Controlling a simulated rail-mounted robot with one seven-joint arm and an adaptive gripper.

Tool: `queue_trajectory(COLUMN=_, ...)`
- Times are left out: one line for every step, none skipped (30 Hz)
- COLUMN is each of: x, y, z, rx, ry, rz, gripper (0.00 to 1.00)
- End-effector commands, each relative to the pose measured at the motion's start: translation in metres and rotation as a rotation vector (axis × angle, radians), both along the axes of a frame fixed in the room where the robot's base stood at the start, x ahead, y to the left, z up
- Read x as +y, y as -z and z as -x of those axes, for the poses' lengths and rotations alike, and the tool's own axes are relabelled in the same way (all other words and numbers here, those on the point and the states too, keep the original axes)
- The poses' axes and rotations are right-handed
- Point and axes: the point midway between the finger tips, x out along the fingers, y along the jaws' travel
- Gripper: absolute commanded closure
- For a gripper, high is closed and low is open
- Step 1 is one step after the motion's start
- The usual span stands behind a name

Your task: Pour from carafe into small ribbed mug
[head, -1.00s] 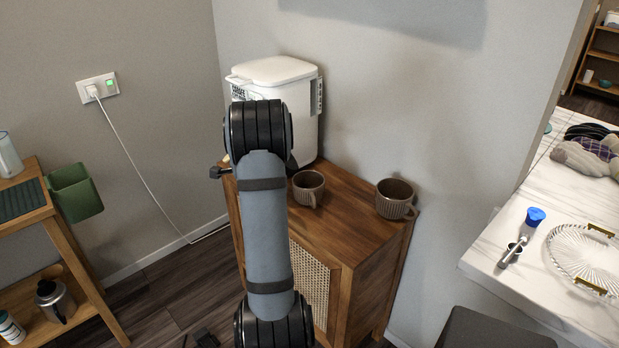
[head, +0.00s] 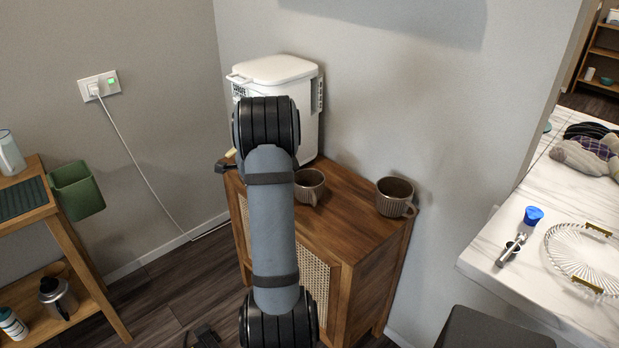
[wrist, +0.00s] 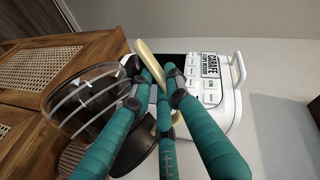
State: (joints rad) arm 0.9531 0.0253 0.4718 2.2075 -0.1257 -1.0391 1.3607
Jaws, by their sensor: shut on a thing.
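In the wrist view, the carafe (wrist: 88,100) is a clear glass jug with dark contents and a cream handle (wrist: 151,62). It appears tilted in this view. My gripper (wrist: 160,88), with teal-wrapped fingers, is shut on the cream handle. In the head view my arm hides the gripper and most of the carafe. The smaller ribbed brown mug (head: 311,188) stands upright on the wooden cabinet, just right of my arm, its left edge partly hidden. A ribbed brown surface (wrist: 70,158) shows at lower left in the wrist view, partly hidden by the carafe.
A larger ribbed mug (head: 394,198) stands at the cabinet's right end. The white coffee machine (head: 308,120) stands at the back of the cabinet (head: 345,232), against the wall. The cabinet top between and in front of the mugs is clear.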

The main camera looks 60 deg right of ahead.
Motion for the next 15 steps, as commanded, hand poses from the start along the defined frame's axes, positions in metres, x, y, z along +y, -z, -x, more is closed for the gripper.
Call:
queue_trajectory(x=-0.0007, y=-0.0037, z=-0.0005, rx=-0.006, ry=-0.003, rz=0.006, gripper=1.0)
queue_trajectory(x=-0.0008, y=-0.0036, z=-0.0004, rx=-0.008, ry=-0.003, rz=0.005, gripper=1.0)
queue_trajectory(x=-0.0009, y=-0.0035, z=-0.0003, rx=-0.01, ry=-0.003, rz=0.003, gripper=1.0)
queue_trajectory(x=-0.0011, y=-0.0037, z=-0.0002, rx=-0.013, ry=-0.003, rz=0.001, gripper=1.0)
queue_trajectory(x=-0.0013, y=-0.0037, z=-0.0001, rx=-0.014, ry=-0.002, rz=-0.001, gripper=1.0)
queue_trajectory(x=-0.0015, y=-0.004, z=0.0, rx=-0.018, ry=-0.003, rz=-0.003, gripper=1.0)
queue_trajectory(x=-0.0017, y=-0.0044, z=0.0002, rx=-0.019, ry=-0.003, rz=-0.004, gripper=1.0)
queue_trajectory(x=-0.0019, y=-0.0047, z=0.0003, rx=-0.022, ry=-0.003, rz=-0.006, gripper=1.0)
queue_trajectory(x=-0.0021, y=-0.0051, z=0.0005, rx=-0.024, ry=-0.002, rz=-0.008, gripper=1.0)
queue_trajectory(x=-0.0023, y=-0.0054, z=0.0006, rx=-0.027, ry=-0.002, rz=-0.009, gripper=1.0)
queue_trajectory(x=-0.0025, y=-0.0057, z=0.0008, rx=-0.029, ry=-0.002, rz=-0.01, gripper=1.0)
queue_trajectory(x=-0.0028, y=-0.0059, z=0.0009, rx=-0.032, ry=-0.002, rz=-0.011, gripper=1.0)
queue_trajectory(x=-0.0031, y=-0.006, z=0.0011, rx=-0.034, ry=-0.002, rz=-0.013, gripper=1.0)
queue_trajectory(x=-0.0033, y=-0.006, z=0.0012, rx=-0.036, ry=-0.002, rz=-0.015, gripper=1.0)
queue_trajectory(x=-0.0036, y=-0.0061, z=0.0014, rx=-0.039, ry=-0.002, rz=-0.017, gripper=1.0)
